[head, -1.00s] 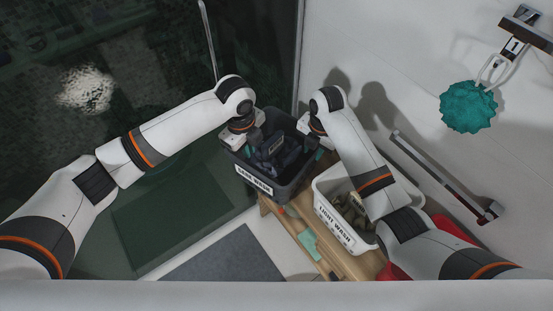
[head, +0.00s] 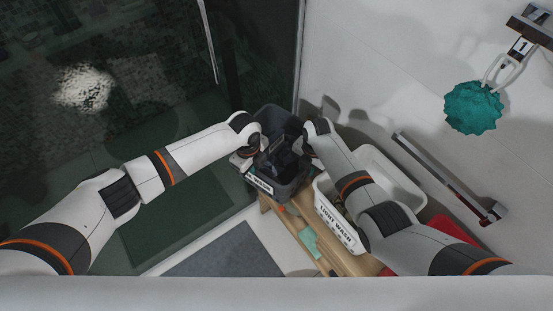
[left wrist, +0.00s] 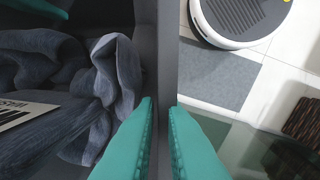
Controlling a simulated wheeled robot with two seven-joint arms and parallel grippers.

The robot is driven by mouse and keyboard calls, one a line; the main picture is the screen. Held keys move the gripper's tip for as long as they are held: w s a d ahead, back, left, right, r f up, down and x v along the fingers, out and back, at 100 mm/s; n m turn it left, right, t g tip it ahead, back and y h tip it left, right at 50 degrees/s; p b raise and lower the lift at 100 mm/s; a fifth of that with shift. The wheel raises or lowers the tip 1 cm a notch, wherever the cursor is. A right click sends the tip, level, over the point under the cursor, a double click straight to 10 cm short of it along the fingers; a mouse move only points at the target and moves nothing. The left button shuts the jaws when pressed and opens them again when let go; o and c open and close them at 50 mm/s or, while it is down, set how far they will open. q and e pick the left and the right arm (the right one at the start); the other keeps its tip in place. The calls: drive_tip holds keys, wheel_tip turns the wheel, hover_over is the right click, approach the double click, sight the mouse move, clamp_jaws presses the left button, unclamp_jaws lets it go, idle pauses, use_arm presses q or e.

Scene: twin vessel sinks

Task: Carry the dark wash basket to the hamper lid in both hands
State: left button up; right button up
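The dark wash basket (head: 291,188) is a dark grey tub with a white label, standing at the far end of a wooden bench, with dark cloth inside. My left gripper (left wrist: 160,104) has its teal fingers on either side of the basket's wall, close against it, with grey cloth on the inner side. In the head view my left gripper (head: 243,160) partly covers the label. My right gripper (head: 308,148) is at the basket's right side; its fingers are too dark and hidden to read. I cannot make out a hamper lid.
A white light wash basket (head: 404,184) stands close to the right, partly under my right arm. The wooden bench (head: 327,246) holds a teal cloth (head: 309,241). A metal rail (head: 446,177) and a hanging teal sponge (head: 473,107) are on the right wall. Grey mat (head: 225,254) lies on the floor.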

use_arm(q)
clamp_jaws()
use_arm(e)
drive_tip(key=shift+c, duration=1.4)
clamp_jaws()
use_arm(q)
drive_tip(key=shift+d, duration=0.1)
drive_tip(key=shift+r, duration=0.1)
use_arm(e)
drive_tip(key=shift+a+r, duration=0.1)
drive_tip(key=shift+r, duration=0.1)
